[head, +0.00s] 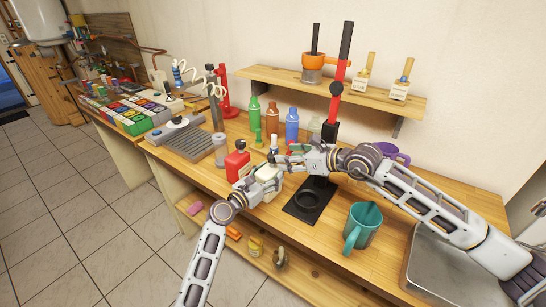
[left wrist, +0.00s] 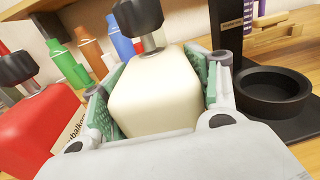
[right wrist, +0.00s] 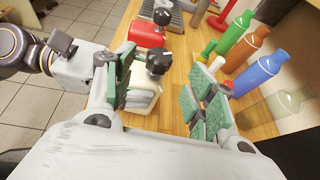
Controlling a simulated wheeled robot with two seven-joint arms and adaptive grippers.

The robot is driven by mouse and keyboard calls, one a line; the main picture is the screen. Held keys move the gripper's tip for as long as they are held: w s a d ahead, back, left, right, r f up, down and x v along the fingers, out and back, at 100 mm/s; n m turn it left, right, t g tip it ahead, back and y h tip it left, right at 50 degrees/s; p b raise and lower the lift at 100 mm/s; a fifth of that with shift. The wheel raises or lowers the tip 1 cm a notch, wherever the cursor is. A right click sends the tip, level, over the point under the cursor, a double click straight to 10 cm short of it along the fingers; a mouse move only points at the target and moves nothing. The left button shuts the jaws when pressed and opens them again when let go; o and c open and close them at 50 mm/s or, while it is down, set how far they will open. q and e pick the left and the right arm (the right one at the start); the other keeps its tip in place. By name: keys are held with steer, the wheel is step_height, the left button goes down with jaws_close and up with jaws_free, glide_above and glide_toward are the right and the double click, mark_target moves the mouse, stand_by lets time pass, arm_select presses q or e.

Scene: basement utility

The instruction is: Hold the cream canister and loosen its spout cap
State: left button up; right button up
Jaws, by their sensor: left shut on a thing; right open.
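The cream canister (left wrist: 155,95) stands upright on the bench, gripped between the green pads of my left gripper (head: 254,190). Its black spout cap (left wrist: 138,15) sits on a grey neck at the top. In the right wrist view the cream canister (right wrist: 143,100) and its cap (right wrist: 158,62) show between the spread fingers of my right gripper (right wrist: 165,90). My right gripper is open and empty, close above the canister, and does not appear to touch the cap. In the head view my right gripper (head: 288,160) partly hides the canister's top.
A red canister (head: 237,163) with a similar black cap stands just beside the cream one. Several coloured bottles (head: 272,117) stand behind. A black stand (head: 306,200) and a teal mug (head: 362,225) are to the right. A shelf (head: 330,88) hangs above.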

mark_target(274, 155)
steer(key=shift+x, duration=3.75)
steer(key=shift+r, duration=0.1)
steer(key=c, duration=1.1)
steer(key=shift+o, duration=0.2)
steer(key=shift+a+n+g+y, duration=0.1)
steer(key=shift+n+g+y, duration=0.8)
steer(key=shift+n+g, duration=0.4)
steer(key=o, duration=1.1)
steer(key=shift+c, duration=0.2)
steer(key=v, duration=1.2)
